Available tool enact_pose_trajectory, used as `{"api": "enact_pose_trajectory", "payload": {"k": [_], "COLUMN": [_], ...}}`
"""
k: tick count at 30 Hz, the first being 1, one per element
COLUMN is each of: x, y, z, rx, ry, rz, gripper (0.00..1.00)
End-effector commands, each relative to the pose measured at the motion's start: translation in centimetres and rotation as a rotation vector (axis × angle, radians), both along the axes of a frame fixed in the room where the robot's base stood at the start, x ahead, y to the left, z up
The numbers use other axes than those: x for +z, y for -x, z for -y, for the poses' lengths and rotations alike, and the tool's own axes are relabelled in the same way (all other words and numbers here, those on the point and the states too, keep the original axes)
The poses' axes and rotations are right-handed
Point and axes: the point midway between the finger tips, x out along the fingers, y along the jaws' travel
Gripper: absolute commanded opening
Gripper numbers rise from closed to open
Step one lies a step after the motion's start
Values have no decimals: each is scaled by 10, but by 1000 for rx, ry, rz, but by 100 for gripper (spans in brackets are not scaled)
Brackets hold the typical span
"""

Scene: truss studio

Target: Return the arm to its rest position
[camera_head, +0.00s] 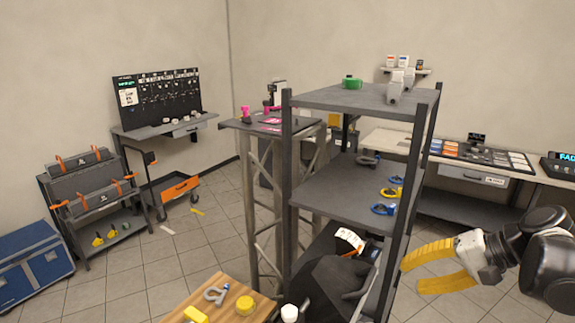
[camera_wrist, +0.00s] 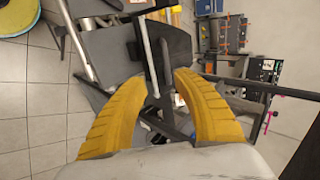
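My gripper (camera_head: 432,268) is at the right of the head view, with its two yellow fingers pointing left. In the wrist view its fingers (camera_wrist: 160,95) stand apart with nothing between them, so it is open and empty. It is in front of and to the right of the grey shelf rack (camera_head: 345,188), and looks apart from it. My dark arm comes in from the right edge.
The rack holds a green item (camera_head: 351,82) on top and blue and yellow shackles (camera_head: 384,209) on its middle shelf. A wooden table (camera_head: 238,283) stands at the front. A workbench (camera_head: 460,172) runs behind my arm. Tiled floor lies open at left.

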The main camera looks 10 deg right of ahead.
Motion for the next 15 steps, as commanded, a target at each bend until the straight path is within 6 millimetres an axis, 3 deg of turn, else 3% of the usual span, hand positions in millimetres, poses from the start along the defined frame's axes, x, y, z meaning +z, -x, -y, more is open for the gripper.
{"api": "enact_pose_trajectory", "payload": {"k": [6, 9, 15], "x": [-73, -105, -155], "y": [29, 48, 78], "z": [-69, -91, -116], "rx": [91, 146, 261], "ry": [283, 449, 741], "rz": [-19, 12, 148], "gripper": [35, 35, 35]}}
